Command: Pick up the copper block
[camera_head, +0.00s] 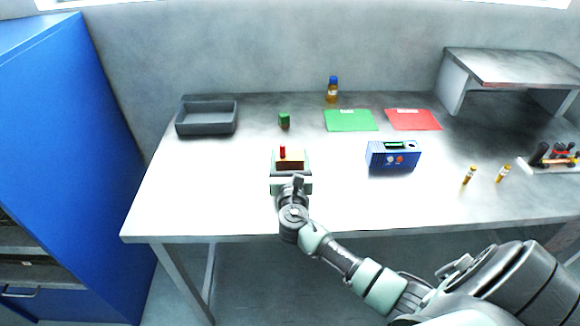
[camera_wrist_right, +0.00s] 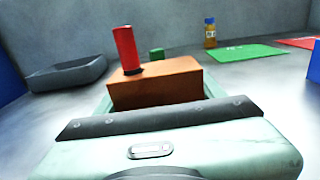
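The copper block (camera_head: 291,165) is near the middle of the table, just beyond my right gripper (camera_head: 291,172). In the right wrist view the block (camera_wrist_right: 160,84) is a brown-orange box. A red cylinder (camera_wrist_right: 126,48) stands upright on its left part; in the head view the cylinder (camera_head: 283,152) also shows. Pale green finger edges show close along both sides of the block. Whether they touch it is hidden by the gripper's body. My left gripper is in neither view.
A dark grey tray (camera_head: 207,130) is at the back left. A small green block (camera_head: 284,120), an amber bottle (camera_head: 332,90), green (camera_head: 350,120) and red (camera_head: 413,119) mats lie behind. A blue device (camera_head: 392,156) is to the right. The front left is clear.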

